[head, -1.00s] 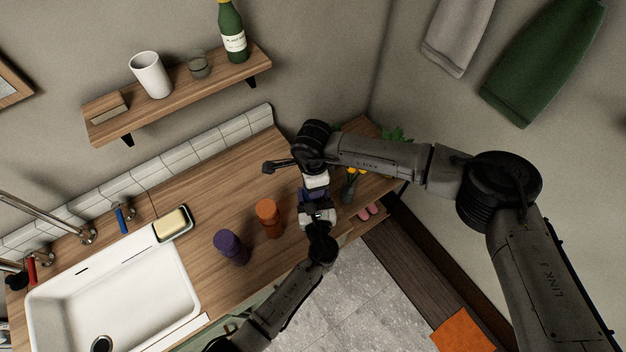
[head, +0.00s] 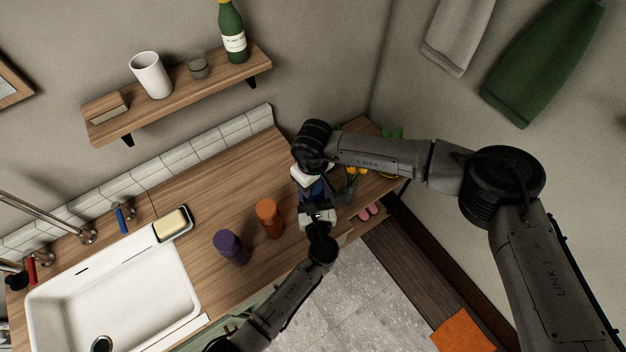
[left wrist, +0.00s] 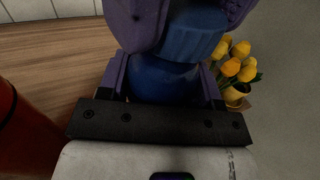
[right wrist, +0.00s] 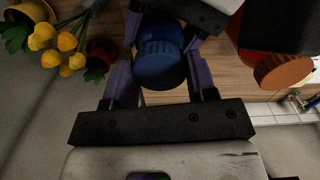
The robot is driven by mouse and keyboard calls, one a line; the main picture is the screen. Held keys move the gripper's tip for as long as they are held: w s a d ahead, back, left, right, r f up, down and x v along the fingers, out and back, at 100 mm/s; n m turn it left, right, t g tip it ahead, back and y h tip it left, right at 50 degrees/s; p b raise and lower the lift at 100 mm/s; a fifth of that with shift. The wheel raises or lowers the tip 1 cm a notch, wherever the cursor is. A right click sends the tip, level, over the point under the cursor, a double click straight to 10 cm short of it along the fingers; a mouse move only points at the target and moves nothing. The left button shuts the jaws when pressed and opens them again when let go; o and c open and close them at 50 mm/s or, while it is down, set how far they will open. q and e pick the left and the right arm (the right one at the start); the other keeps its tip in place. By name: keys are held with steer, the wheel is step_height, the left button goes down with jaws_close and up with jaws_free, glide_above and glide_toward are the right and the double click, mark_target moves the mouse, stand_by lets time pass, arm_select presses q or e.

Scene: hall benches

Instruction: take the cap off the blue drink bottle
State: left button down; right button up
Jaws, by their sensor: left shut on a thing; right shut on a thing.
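The blue drink bottle (head: 311,190) is held above the counter between my two grippers. Its smooth blue body (left wrist: 160,78) shows in the left wrist view, with my left gripper (head: 316,206) shut around it. The ribbed blue cap (right wrist: 160,55) shows in the right wrist view between the fingers of my right gripper (head: 312,183), which is shut on it from above. The ribbed cap also shows in the left wrist view (left wrist: 192,38), partly hidden by the right fingers. The cap appears seated on the bottle; I cannot see a clear gap.
An orange bottle (head: 269,218) and a purple bottle (head: 230,248) stand on the wooden counter (head: 190,210) to the left. A sink (head: 110,290) and soap dish (head: 173,224) lie further left. Yellow tulips (left wrist: 237,62) stand close on the right.

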steer(key=n, duration=0.3)
steer(key=o, duration=1)
steer(key=shift+r, duration=0.1)
